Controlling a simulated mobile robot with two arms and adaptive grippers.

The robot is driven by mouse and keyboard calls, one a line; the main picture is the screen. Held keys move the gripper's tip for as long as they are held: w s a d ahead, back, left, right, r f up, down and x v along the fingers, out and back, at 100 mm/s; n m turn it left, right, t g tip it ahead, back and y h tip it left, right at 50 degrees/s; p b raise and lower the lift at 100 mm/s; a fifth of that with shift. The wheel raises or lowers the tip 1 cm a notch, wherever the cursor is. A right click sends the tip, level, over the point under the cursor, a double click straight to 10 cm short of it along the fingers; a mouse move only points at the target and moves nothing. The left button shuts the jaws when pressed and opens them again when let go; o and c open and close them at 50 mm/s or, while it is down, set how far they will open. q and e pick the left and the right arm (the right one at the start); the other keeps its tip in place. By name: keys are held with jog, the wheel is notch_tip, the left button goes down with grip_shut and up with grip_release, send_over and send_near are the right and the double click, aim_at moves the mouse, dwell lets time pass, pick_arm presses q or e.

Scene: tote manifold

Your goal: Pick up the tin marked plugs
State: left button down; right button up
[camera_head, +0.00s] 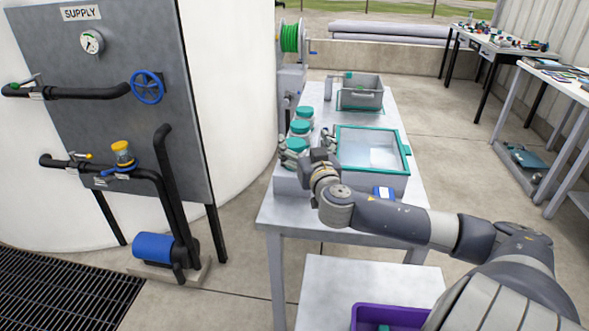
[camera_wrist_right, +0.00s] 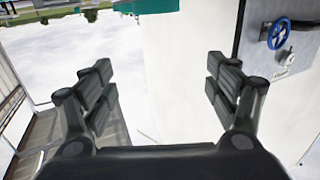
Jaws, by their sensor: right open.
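Three pale tins with teal lids stand in a row along the left edge of the grey table: a far one (camera_head: 305,112), a middle one (camera_head: 300,128) and a near one (camera_head: 297,145). I cannot read a marking on any of them, so I cannot tell which is marked plugs. My right gripper (camera_head: 328,142) is over the table, just right of the near tin, and its wrist hides part of the table there. In the right wrist view the gripper (camera_wrist_right: 162,88) is open, with nothing between its fingers. My left gripper is not in view.
A teal-framed clear-lidded case (camera_head: 405,148) lies right of the tins. A grey tote (camera_head: 361,98) stands at the table's far end. A blue-labelled item (camera_head: 383,192) is at the near side. A purple bin (camera_head: 375,318) sits lower. The supply panel (camera_head: 60,110) stands left.

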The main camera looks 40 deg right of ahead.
notch_tip(320, 180, down, 8)
jog(key=b, duration=0.6)
jog(key=x, duration=0.5)
jog(key=shift+w+d+f, duration=0.1)
jog(key=shift+f, duration=0.05)
jog(key=shift+f+x, duration=0.15)
jog(key=shift+x, duration=0.8)
jog(key=shift+f+x, duration=0.15)
jog(key=shift+x, duration=0.85)
jog(key=shift+w+d, duration=0.35)
jog(key=shift+w, duration=0.2)
jog(key=shift+w+d+f, duration=0.1)
jog(key=shift+w, duration=0.05)
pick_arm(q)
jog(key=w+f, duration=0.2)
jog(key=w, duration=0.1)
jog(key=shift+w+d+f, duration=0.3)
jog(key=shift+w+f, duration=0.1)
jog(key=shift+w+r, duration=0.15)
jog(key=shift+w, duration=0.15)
pick_arm(e)
jog(key=c, duration=1.2)
